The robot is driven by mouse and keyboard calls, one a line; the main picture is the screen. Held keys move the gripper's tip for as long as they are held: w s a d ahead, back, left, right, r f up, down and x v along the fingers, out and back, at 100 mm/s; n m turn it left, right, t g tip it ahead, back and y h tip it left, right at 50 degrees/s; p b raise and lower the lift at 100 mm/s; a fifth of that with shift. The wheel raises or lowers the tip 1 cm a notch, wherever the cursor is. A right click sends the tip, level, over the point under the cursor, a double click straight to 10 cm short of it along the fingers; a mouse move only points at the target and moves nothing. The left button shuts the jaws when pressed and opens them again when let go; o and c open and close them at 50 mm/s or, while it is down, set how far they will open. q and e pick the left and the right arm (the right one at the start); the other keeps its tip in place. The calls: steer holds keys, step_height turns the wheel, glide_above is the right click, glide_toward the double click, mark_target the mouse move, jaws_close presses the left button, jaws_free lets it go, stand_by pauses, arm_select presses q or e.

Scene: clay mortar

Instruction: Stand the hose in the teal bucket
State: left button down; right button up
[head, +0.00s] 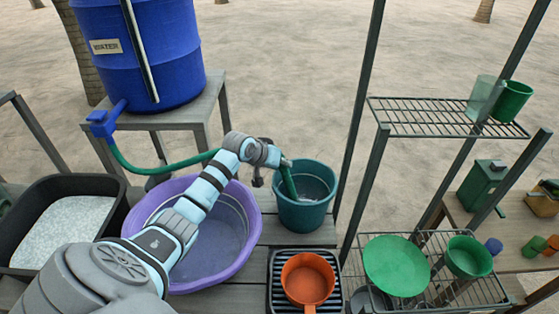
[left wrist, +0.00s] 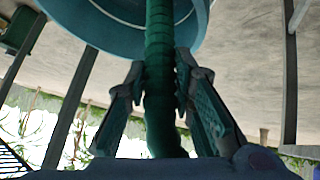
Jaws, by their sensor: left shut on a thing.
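The teal bucket (head: 304,215) stands upright on the grey wooden bench, right of the purple basin. The green hose (head: 180,163) runs from the blue tap on the water barrel, passes behind my left arm and shows again beyond the gripper (head: 287,180). My left gripper (head: 270,160) is shut on the hose at the bucket's left rim. The hose's free end points down over the bucket's opening; its tip and depth inside are unclear. In the left wrist view the ribbed hose (left wrist: 160,45) lies between the fingers (left wrist: 165,100), with the bucket (left wrist: 100,22) beyond. My right gripper is not seen.
The blue water barrel (head: 155,50) stands on a stand at upper left. The purple basin (head: 235,255) lies under my left arm. A black tub (head: 110,190) is at left. An orange pan (head: 307,280) sits in front of the bucket. A shelf post (head: 360,110) rises close at its right.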

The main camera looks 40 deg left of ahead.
arm_select(q)
steer(key=c, duration=1.3)
jaws_free()
steer(key=shift+r, duration=0.1)
steer(key=o, duration=0.8)
steer(key=shift+w+r+p+v, duration=0.15)
steer(key=shift+p+v, duration=1.15)
steer(key=shift+v, duration=0.45)
steer(key=shift+w+r+p+v, duration=0.15)
steer(key=shift+p+v, duration=1.15)
steer(key=shift+v, duration=0.45)
steer(key=shift+w+r+p+v, duration=0.15)
steer(key=shift+p+v, duration=1.15)
steer(key=shift+v, duration=0.45)
